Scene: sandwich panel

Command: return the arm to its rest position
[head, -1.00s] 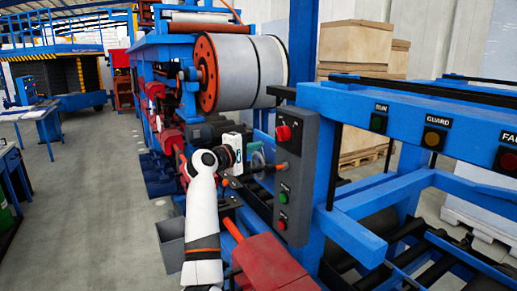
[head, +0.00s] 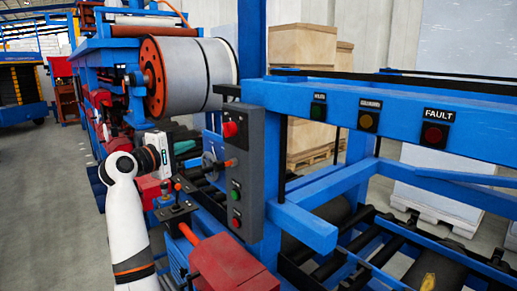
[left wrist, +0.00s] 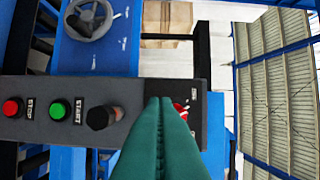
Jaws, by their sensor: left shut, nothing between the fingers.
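My left arm (head: 128,225) is white and rises from the bottom left of the head view. My left gripper (head: 188,147) is left of the grey control box (head: 250,185), apart from it in the picture. In the left wrist view its two dark green fingers (left wrist: 161,100) are pressed together with nothing between them. They overlap the box's face (left wrist: 75,128) in that view and partly hide a red knob (left wrist: 181,107). My right gripper is in neither view.
The box carries a green START button (left wrist: 59,109), a red STOP button (left wrist: 12,107) and a black knob (left wrist: 100,118). A blue frame (head: 400,105) with three lamps spans the right. A large coil (head: 190,75) hangs behind. A joystick (head: 178,200) stands near my arm.

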